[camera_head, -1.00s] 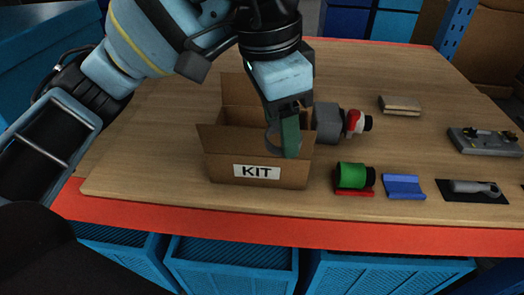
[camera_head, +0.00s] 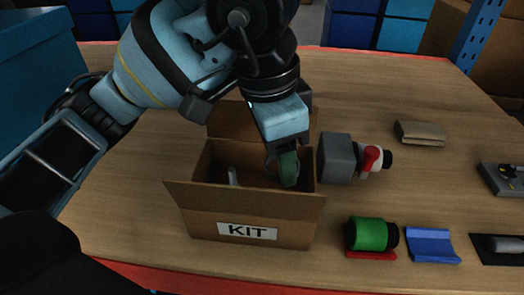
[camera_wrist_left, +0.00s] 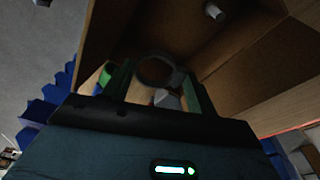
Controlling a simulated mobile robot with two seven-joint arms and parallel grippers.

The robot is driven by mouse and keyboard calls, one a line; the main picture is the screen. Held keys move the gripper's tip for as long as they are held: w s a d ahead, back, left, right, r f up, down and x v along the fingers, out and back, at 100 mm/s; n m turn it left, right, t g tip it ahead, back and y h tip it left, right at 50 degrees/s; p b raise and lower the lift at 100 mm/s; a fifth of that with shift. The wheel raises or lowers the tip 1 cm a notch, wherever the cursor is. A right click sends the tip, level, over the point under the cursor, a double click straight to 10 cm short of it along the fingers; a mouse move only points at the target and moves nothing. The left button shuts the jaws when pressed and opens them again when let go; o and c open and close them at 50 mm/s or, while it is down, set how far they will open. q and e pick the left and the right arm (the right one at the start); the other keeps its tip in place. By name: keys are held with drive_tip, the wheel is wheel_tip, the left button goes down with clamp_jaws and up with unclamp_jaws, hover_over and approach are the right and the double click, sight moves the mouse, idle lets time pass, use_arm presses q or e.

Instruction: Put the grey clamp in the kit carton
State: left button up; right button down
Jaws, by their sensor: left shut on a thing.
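My left gripper (camera_head: 283,168) has green-faced fingers and is shut on the grey clamp (camera_head: 269,163), a dark ring. In the left wrist view the clamp (camera_wrist_left: 155,68) shows between the fingers (camera_wrist_left: 158,88). In the head view the gripper points down over the right part of the open kit carton (camera_head: 190,222), a brown box with a KIT label. The clamp is partly hidden by the fingers, and I cannot tell how deep it is. The carton's inside also shows in the left wrist view (camera_wrist_left: 245,60). My right gripper is out of view.
A small pale object (camera_head: 232,177) is inside the carton. A grey block (camera_head: 336,160) with a red-and-white fitting (camera_head: 373,159) stands close to its right. A green roll (camera_head: 368,234), a blue piece (camera_head: 431,244) and a tan block (camera_head: 419,133) lie further right.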

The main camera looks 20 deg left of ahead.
sight(275, 181)
use_arm(q)
wheel_tip(275, 181, down, 7)
drive_tip(key=shift+w+a, duration=0.15)
drive_tip(key=shift+w+f, duration=0.15)
drive_tip(key=shift+f, duration=2.05)
drive_tip(key=shift+f, duration=0.3)
drive_tip(key=o, duration=0.9)
drive_tip(key=shift+o, duration=0.2)
wheel_tip(275, 181, up, 13)
drive_tip(key=s+a, duration=0.1)
drive_tip(key=shift+f, duration=0.2)
